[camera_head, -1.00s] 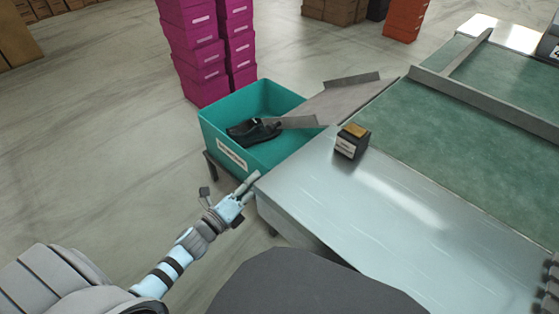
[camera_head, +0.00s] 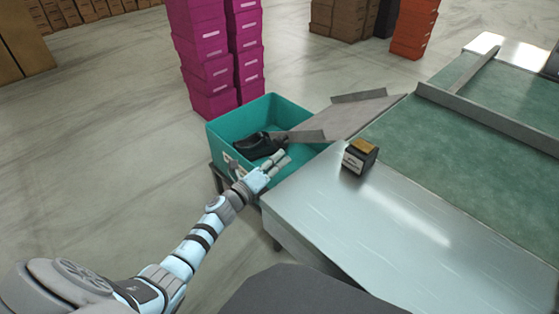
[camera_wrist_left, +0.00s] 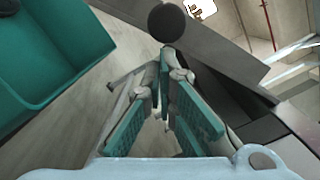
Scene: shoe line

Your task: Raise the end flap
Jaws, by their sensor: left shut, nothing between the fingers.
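The end flap (camera_head: 347,118) is a grey metal plate with raised side rims. It slopes down from the end of the green belt (camera_head: 440,130) to the teal bin (camera_head: 228,150). My left gripper (camera_head: 281,160) is shut and empty, over the bin's near right rim and beside the low end of the flap. In the left wrist view the teal-padded fingers (camera_wrist_left: 160,88) converge below a dark round disc (camera_wrist_left: 166,22) and a grey plate (camera_wrist_left: 215,45), which may be the flap's underside. A black shoe (camera_head: 255,145) lies in the bin. My right gripper is out of view.
A small dark box with a yellowish top (camera_head: 360,157) stands on the bare metal table (camera_head: 370,215). Stacked magenta boxes (camera_head: 205,60) rise behind the bin. The floor left of the bin is clear.

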